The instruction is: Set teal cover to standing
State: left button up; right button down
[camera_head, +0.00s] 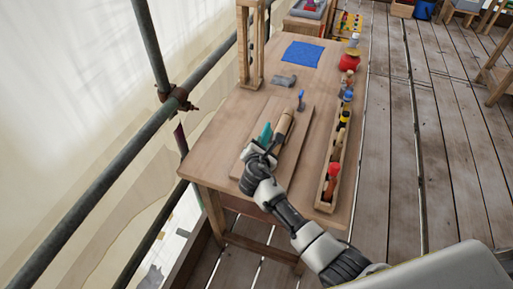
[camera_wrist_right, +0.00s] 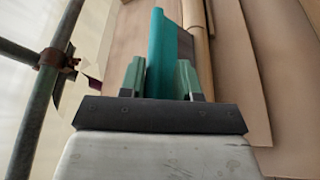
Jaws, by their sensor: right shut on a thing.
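The teal cover (camera_wrist_right: 158,55) is a narrow teal piece. In the right wrist view it rises between the two green fingers of my right gripper (camera_wrist_right: 160,80), which is shut on it. In the head view the teal cover (camera_head: 265,132) shows as a small upright-looking patch just past my right gripper (camera_head: 259,150), over the board on the table. Whether its lower end touches the board is hidden by the gripper. My left gripper is not in view.
A tan wooden cylinder (camera_head: 284,125) lies close to the right of the cover. A wooden rack (camera_head: 336,160) of tools runs along the table's right side. A grey tool (camera_head: 283,81) and a blue cloth (camera_head: 303,54) lie farther back. Scaffold pipes (camera_head: 110,165) stand at left.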

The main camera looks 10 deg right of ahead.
jog(key=shift+s+d+f+m+b, duration=0.45)
jog(key=shift+s+d+f+m, duration=0.15)
jog(key=shift+f, duration=0.1)
jog(key=shift+s+d+m+t+y+b, duration=0.5)
jog(key=shift+m+t+y+b, duration=0.15)
jog(key=shift+m+b, duration=0.3)
jog(key=shift+r, duration=0.1)
jog(key=c, duration=1.2)
grip_release()
jog(key=o, duration=0.5)
jog(key=shift+w+a+t, duration=0.15)
jog(key=shift+w+t, duration=0.1)
jog(key=shift+w, duration=0.1)
jog(key=shift+s+r, duration=0.15)
jog(key=shift+r, duration=0.05)
jog(key=b+v, duration=0.1)
jog(key=v, duration=0.9)
jog(key=shift+s+a, duration=0.1)
jog(key=shift+s, duration=0.15)
